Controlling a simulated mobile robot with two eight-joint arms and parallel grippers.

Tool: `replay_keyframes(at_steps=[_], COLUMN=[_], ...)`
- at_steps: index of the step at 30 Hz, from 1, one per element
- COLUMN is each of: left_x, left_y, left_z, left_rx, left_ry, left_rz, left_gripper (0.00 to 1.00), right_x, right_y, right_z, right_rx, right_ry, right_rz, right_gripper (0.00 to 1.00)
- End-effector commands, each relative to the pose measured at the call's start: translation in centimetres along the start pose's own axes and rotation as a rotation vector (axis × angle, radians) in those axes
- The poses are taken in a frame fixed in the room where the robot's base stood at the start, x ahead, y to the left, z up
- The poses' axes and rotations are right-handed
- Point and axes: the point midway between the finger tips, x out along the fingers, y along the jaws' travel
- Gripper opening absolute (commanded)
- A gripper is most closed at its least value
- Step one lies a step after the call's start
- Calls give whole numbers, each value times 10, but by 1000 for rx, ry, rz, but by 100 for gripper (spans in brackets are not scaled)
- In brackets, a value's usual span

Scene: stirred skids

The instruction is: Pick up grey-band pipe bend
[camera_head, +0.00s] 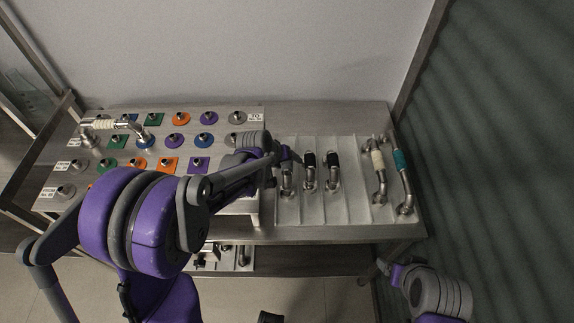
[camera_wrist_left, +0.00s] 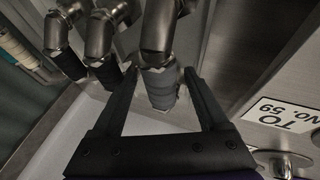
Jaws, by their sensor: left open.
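The grey-band pipe bend (camera_head: 287,182) is the leftmost of the metal bends on the pale ribbed tray (camera_head: 350,208), partly hidden by my left arm in the head view. In the left wrist view its grey band (camera_wrist_left: 160,88) lies between the two fingers of my left gripper (camera_wrist_left: 161,72). The left gripper (camera_head: 284,156) is open around the bend, with gaps visible beside the band. Whether a finger touches it I cannot tell.
Two black-band bends (camera_head: 310,160) (camera_head: 333,160) stand close to the right. Longer pipes with cream (camera_head: 377,160) and teal (camera_head: 400,160) bands lie farther right. A board (camera_head: 225,118) with coloured fittings is on the left, carrying a cream-band pipe (camera_head: 103,125). A lower shelf (camera_head: 290,262) is beneath.

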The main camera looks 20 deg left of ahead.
Motion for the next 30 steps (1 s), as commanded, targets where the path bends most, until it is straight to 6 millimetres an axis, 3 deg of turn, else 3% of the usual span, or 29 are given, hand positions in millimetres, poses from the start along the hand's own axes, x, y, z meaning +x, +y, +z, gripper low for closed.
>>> replay_keyframes(at_steps=[2,13,30], left_x=[0,0,-8], left_y=[0,0,3], left_z=[0,0,-4], left_rx=[0,0,-1], left_ry=[0,0,1], left_rz=[0,0,1], left_gripper=[68,1,0], right_x=[0,0,-1], right_y=[0,0,0], right_z=[0,0,-1], right_rx=[0,0,0], right_ry=[0,0,1], right_rz=[0,0,0], right_gripper=[76,76,76])
